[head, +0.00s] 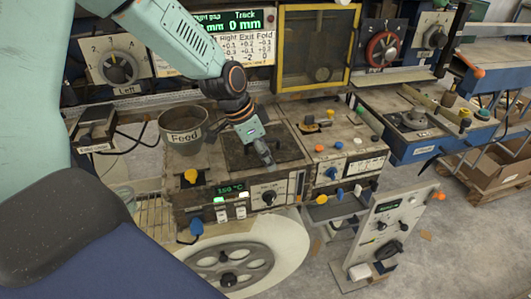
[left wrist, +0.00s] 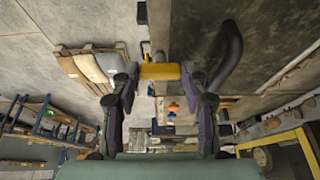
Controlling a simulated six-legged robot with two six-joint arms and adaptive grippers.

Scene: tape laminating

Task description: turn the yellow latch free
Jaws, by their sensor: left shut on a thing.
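My left gripper (head: 266,158) comes down from the upper left in the head view, with its fingertips over the dark top plate of the heater box (head: 225,205). In the left wrist view my left gripper (left wrist: 160,84) is shut on a yellow bar, which looks like the yellow latch (left wrist: 160,71). The bar lies crosswise between the two fingertips. In the head view I cannot make out the held latch at the fingertips. My right gripper is in neither view.
A grey Feed pot (head: 183,130) stands close left of the gripper. A yellow-framed window (head: 315,50) is behind it. A panel with several coloured knobs (head: 338,145) is to the right. A large spoked wheel (head: 225,268) lies below. Open floor shows at the lower right.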

